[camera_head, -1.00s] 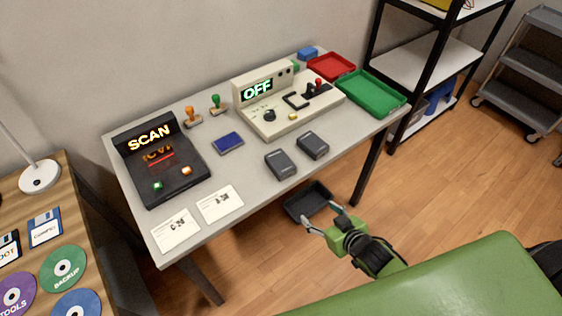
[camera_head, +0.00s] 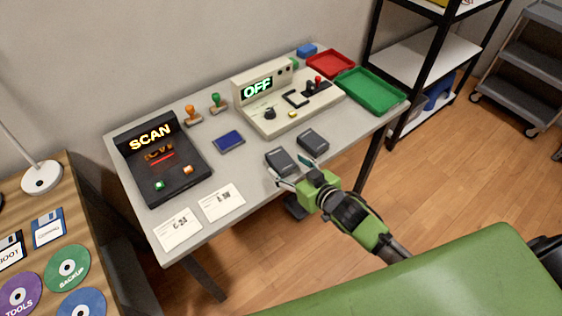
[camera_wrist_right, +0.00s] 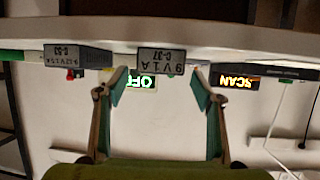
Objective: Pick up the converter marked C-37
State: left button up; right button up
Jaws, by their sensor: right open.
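Two dark grey converters lie near the front edge of the grey table. The left one in the head view (camera_head: 279,161) shows the label "9V 1A C-37" in the upside-down wrist view (camera_wrist_right: 162,61). The other converter (camera_head: 313,139) sits to its right; its label in the wrist view (camera_wrist_right: 78,57) seems to read C-53. My right gripper (camera_head: 291,170) is open and empty at the table's front edge, just in front of C-37. In the wrist view, C-37 appears beyond and between its spread fingertips (camera_wrist_right: 160,84). My left gripper is not in view.
A scanner (camera_head: 165,165) reading SCAN and a tester (camera_head: 265,118) reading OFF stand behind. Two label cards (camera_head: 178,230), a blue pad (camera_head: 229,141), two stamps, a red tray (camera_head: 330,64) and a green tray (camera_head: 370,90) share the table.

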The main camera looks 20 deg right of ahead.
aim_at(282, 161)
jog(key=x, duration=0.5)
jog(key=shift+p, duration=0.3)
jog(key=shift+r, duration=0.1)
jog(key=c, duration=1.4)
